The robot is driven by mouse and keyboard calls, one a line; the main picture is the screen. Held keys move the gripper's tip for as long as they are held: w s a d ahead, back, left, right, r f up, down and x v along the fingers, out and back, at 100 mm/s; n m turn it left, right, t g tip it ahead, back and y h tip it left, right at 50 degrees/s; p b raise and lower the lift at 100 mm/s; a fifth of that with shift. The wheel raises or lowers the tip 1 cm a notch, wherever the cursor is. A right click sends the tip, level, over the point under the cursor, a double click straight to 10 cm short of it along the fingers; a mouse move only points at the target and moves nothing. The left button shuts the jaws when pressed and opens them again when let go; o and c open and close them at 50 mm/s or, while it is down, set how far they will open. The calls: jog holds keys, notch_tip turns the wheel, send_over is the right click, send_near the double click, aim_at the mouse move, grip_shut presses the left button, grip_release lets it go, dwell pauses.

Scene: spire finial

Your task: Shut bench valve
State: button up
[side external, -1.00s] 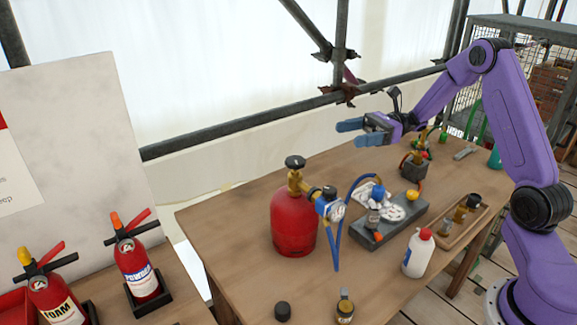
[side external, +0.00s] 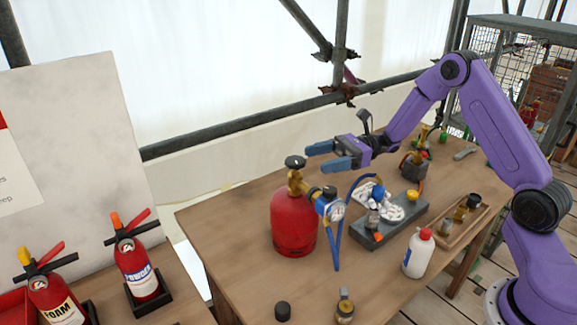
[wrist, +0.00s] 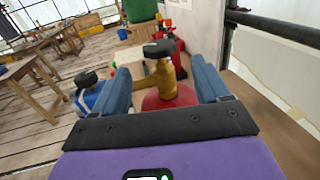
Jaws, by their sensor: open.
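A red gas cylinder (side external: 293,225) stands upright on the bench, with a brass valve (side external: 297,183) and a black handwheel (side external: 294,161) on top. A blue regulator with a gauge (side external: 330,209) is attached at the valve's side. My gripper (side external: 328,157) is open and empty, level with the handwheel and just to its right in the side view. In the wrist view the handwheel (wrist: 159,48) and brass valve (wrist: 168,80) appear between the spread fingers, ahead of them and apart from both. The regulator (wrist: 92,97) shows beside the left finger.
A white bottle with a red cap (side external: 418,253) and a wooden tray (side external: 462,223) stand to the right. Two extinguishers (side external: 140,270) are at left. A scaffold rail (side external: 220,135) runs behind.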

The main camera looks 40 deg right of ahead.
aim_at(288, 167)
jog(key=x, duration=0.9)
jog(key=shift+a, duration=0.15)
jog(key=c, duration=0.9)
